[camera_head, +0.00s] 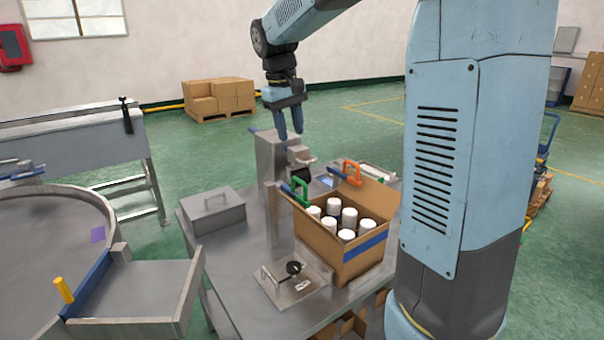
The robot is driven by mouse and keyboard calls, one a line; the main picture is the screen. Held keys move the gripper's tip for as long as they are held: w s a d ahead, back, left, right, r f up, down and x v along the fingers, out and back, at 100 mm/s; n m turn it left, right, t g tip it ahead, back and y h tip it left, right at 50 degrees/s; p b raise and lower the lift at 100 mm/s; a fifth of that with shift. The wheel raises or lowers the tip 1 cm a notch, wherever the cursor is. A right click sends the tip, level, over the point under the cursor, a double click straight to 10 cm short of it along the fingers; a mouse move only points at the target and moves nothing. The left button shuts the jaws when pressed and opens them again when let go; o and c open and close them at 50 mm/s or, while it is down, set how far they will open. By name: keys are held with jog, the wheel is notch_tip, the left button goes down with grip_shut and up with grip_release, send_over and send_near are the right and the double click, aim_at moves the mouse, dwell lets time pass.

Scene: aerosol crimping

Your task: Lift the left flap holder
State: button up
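A cardboard box (362,258) filled with several white-capped cans (348,217) stands on the metal table. A green flap holder (299,191) sits at the box's left back edge, on the left flap. An orange flap holder (351,173) sits farther right at the back edge. My gripper (289,134) points down, with its two blue fingers apart and nothing visible between them. It appears above the green holder and apart from it; the depth between them is hard to judge.
A grey machine column (269,165) with a black-tipped head stands behind the box's left side. A grey lidded case (212,211) lies on the table (238,272) at left. A small fixture with a black knob (293,268) is in front. A round turntable (38,250) is far left.

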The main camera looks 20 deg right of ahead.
aim_at(298, 179)
jog(key=f, duration=0.4)
jog(key=d+f, duration=0.1)
jog(key=f, duration=0.4)
jog(key=d+f, duration=0.1)
jog(key=f, duration=0.3)
jog(key=shift+w+d+f, duration=0.1)
jog(key=shift+w+f, duration=0.15)
jog(key=shift+w, duration=0.1)
grip_shut()
jog(key=shift+d, duration=0.2)
jog(key=shift+w+d+r, duration=0.1)
jog(key=shift+w+r, duration=0.05)
